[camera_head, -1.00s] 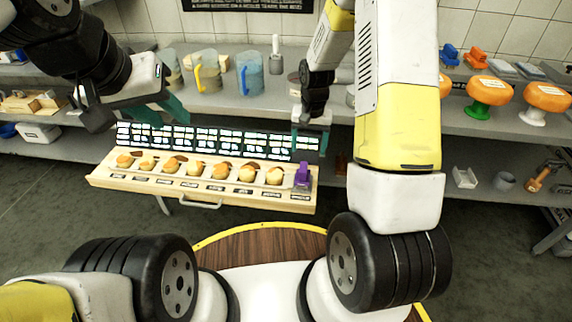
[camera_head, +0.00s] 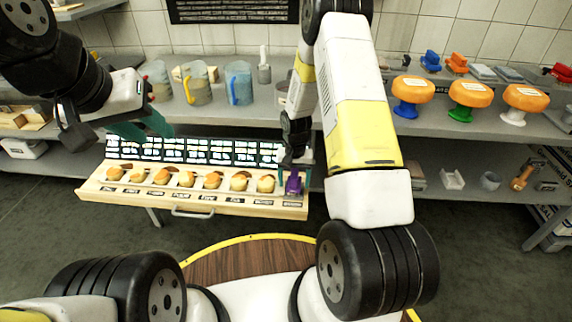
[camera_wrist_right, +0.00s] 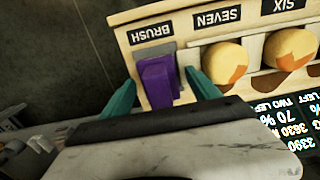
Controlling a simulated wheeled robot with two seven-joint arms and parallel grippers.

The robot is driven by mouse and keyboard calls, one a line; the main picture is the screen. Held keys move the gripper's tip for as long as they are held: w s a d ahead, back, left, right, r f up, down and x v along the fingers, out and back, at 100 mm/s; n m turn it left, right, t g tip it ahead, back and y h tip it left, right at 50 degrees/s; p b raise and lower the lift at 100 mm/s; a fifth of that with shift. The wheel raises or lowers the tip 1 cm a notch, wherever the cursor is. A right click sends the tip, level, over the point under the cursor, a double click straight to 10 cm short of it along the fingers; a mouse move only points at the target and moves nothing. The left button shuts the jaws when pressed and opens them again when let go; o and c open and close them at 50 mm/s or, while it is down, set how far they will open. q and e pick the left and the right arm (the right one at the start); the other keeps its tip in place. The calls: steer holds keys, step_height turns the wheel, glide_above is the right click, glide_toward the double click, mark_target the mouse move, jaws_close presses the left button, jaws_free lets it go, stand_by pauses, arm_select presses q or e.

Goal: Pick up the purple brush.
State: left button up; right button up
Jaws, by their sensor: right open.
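The purple brush (camera_head: 293,184) stands in the right end slot of the wooden tray (camera_head: 180,203). In the right wrist view the purple brush (camera_wrist_right: 157,82) sits on a grey patch beside the label "BRUSH". My right gripper (camera_head: 294,168) is open over that slot. In the right wrist view its two teal fingers (camera_wrist_right: 160,92) are apart on either side of the brush, and I cannot tell whether they touch it. My left gripper (camera_head: 150,128) hangs above the left end of the tray, near the shelf; its teal fingers show but the gap between them is unclear.
Jugs (camera_head: 238,84) stand on the shelf behind. The floor left of the tray is clear.

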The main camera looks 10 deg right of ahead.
mark_target(295, 175)
jaws_close()
steer(key=shift+r, duration=0.1)
steer(key=shift+r, duration=0.5)
steer(key=r, duration=0.1)
steer(key=s+r, duration=0.1)
steer(key=shift+r, duration=0.3)
steer(key=s+a+r, duration=0.1)
steer(key=s+a, duration=0.1)
steer(key=s, duration=1.3)
steer(key=shift+r, duration=0.15)
